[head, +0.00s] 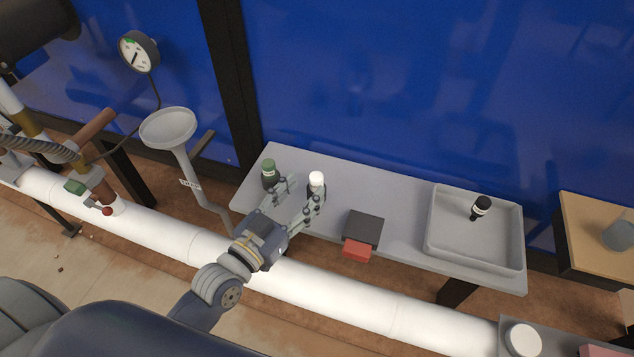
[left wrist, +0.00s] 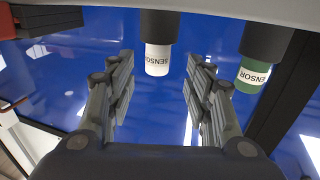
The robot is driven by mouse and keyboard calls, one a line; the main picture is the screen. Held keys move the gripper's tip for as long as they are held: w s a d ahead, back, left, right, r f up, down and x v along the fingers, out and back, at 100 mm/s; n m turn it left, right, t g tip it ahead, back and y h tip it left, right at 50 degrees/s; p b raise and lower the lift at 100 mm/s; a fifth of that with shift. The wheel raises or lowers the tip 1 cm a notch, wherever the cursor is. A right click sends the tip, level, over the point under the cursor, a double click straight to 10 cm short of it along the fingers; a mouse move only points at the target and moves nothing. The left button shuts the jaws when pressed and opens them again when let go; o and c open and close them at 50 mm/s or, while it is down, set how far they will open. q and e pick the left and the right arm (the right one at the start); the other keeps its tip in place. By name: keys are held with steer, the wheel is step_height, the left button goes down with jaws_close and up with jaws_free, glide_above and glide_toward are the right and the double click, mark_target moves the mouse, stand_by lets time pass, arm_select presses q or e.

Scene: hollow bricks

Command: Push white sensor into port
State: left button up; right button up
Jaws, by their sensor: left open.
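The white sensor (head: 316,179) stands upright on the grey bench, its lower part hidden behind a finger of my left gripper. In the left wrist view the white sensor (left wrist: 157,60) appears upside down, between the fingers' lines, with a gap on both sides. My left gripper (head: 302,187) is open and empty in front of it. Its fingers also frame the left wrist view (left wrist: 160,75). A green-topped sensor (head: 268,174) stands to the left, outside the fingers; it also shows in the left wrist view (left wrist: 250,76). I cannot identify the port with certainty. My right gripper is not seen.
On the bench (head: 390,195) are a dark block with a red front (head: 363,228) and a grey tray (head: 436,235) holding a black-topped sensor (head: 481,207). A white pipe (head: 340,299) runs before the bench. A funnel (head: 168,128) and gauge (head: 137,52) stand left.

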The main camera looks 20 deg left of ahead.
mark_target(312, 183)
arm_select(q)
steer(key=shift+b+x, duration=0.75)
steer(key=shift+x, duration=1.95)
steer(key=shift+s+d+r, duration=0.1)
steer(key=shift+d, duration=0.05)
jaws_close()
